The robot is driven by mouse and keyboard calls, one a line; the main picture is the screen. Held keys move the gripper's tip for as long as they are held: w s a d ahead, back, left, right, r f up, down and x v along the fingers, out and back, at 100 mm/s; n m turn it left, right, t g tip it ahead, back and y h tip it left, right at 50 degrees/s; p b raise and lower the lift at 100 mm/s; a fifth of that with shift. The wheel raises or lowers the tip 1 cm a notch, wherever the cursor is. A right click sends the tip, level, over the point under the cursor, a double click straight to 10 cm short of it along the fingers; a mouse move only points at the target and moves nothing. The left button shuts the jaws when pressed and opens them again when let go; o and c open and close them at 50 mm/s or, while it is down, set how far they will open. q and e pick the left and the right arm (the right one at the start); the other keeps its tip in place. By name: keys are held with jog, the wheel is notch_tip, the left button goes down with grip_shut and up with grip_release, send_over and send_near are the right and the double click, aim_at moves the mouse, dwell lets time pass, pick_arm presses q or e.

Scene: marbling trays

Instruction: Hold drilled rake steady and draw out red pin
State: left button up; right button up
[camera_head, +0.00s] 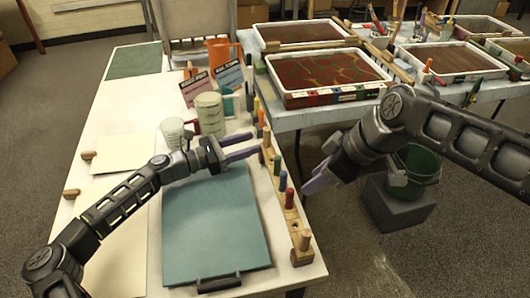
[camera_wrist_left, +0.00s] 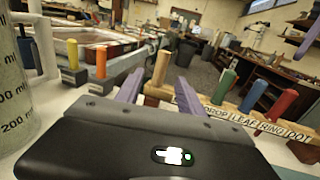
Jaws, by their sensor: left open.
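The drilled rake (camera_head: 295,222) is a long wooden bar along the table's right edge, with wooden posts and coloured pins standing in it. The red pin (camera_head: 289,198) stands upright in it, nearer the front than the blue pin (camera_head: 283,181) and green pin (camera_head: 277,164). In the left wrist view the red pin (camera_wrist_left: 280,105) stands right of the fingers. My left gripper (camera_head: 260,143) is open at a wooden post (camera_wrist_left: 159,70), which shows between its fingers; I cannot tell if they touch. My right gripper (camera_head: 314,178) is open and empty, right of the rake, off the table.
A teal board (camera_head: 215,225) lies left of the rake. Measuring jugs (camera_head: 209,113), an orange pitcher (camera_head: 222,54) and cards (camera_head: 229,75) stand behind my left gripper. Marbling trays (camera_head: 330,95) fill the back table. A green bucket (camera_head: 420,165) stands at right below my right arm.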

aim_at(267, 138)
pick_arm(q)
jog(key=x, duration=0.6)
grip_shut()
dwell(0.4)
dwell(0.6)
dwell(1.2)
